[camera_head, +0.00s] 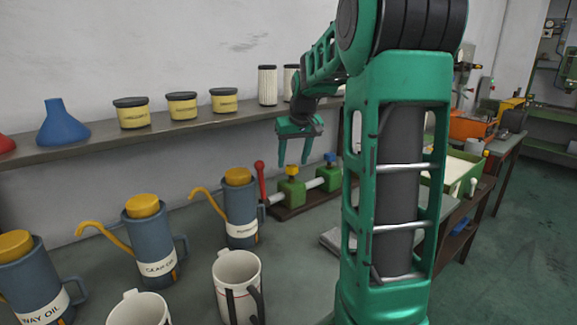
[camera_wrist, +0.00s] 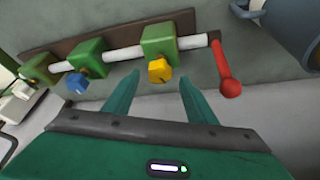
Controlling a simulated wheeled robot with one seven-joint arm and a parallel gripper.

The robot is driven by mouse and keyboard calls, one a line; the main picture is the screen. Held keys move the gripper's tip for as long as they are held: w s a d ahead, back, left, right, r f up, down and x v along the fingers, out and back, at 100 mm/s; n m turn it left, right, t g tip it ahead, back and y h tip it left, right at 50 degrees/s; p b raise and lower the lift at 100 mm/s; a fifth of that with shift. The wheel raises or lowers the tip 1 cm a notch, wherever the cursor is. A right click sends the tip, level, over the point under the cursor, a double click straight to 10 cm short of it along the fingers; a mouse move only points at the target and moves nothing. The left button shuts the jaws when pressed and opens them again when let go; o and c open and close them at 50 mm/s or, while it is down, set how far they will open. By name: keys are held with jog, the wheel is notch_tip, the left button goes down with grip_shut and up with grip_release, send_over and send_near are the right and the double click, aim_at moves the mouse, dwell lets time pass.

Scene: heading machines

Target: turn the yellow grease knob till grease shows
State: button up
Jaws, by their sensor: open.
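The yellow grease knob (camera_wrist: 158,70) sits on the front of a green block (camera_wrist: 159,42) in the wrist view. In the head view the yellow knob (camera_head: 291,170) tops the leftmost green block (camera_head: 291,192). My gripper (camera_wrist: 158,80) is open, its two green fingers spread below and to either side of the knob in the wrist view. Nothing is between the fingertips, and I cannot tell the gap to the knob. In the head view my gripper (camera_head: 293,163) hangs over the row of blocks. No grease is visible.
A red-handled lever (camera_wrist: 228,75) stands close to the yellow knob. A blue knob (camera_wrist: 76,82) is on the neighbouring block. Blue-grey oil cans (camera_head: 240,205) and white jugs (camera_head: 238,280) stand on the bench to the left. A shelf (camera_head: 110,135) runs along the wall behind.

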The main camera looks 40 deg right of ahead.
jog(key=shift+x, duration=1.25)
jog(key=shift+c, duration=0.6)
jog(key=c, duration=0.9)
jog(key=shift+a, duration=0.25)
jog(key=shift+d, duration=0.15)
jog(key=shift+r+n, duration=0.1)
jog(key=shift+n, duration=0.4)
